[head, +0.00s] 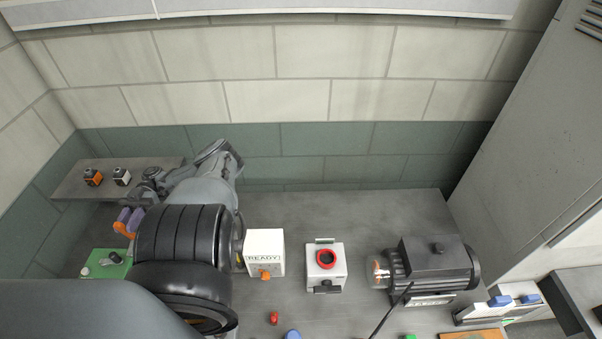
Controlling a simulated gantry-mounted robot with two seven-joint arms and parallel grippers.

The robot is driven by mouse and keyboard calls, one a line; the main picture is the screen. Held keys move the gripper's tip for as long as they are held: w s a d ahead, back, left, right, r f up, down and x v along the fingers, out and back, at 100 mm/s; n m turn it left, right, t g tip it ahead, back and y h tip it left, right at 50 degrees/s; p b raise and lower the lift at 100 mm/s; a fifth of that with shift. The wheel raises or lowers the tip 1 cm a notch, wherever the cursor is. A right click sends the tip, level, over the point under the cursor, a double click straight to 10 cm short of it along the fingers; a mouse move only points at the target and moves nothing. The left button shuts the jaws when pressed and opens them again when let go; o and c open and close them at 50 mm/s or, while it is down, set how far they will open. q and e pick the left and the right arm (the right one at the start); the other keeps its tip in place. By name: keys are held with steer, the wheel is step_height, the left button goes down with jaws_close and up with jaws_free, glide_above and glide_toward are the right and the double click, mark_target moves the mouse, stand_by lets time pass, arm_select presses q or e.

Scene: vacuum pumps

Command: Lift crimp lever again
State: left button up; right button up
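My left arm reaches in from the lower left and bends back toward the left. My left gripper (134,199) is small and partly hidden at the far left, just above a purple and orange handle-like piece (127,223). I cannot tell whether it touches that piece or which part is the crimp lever. A white box marked READY (264,246) has an orange knob or lever (265,274) on its front. A grey-white unit (337,268) with a red ring (326,258) and a black front part stands to its right. My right gripper is not in view.
A black motor-like pump (437,262) stands at the right of the grey bench. A green unit (105,264) is at the left. A shelf (72,181) holds two small blocks. A small red item (274,318) lies in front. A tall grey cabinet (540,130) bounds the right side.

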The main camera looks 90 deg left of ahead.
arm_select(q)
steer(key=shift+o, duration=1.2)
steer(key=shift+r, duration=0.1)
steer(key=shift+o, duration=0.7)
steer(key=shift+d, duration=0.25)
steer(key=shift+a, duration=0.2)
steer(key=shift+a+f+b, duration=0.2)
steer(key=shift+a+b, duration=0.3)
steer(key=shift+a, duration=0.3)
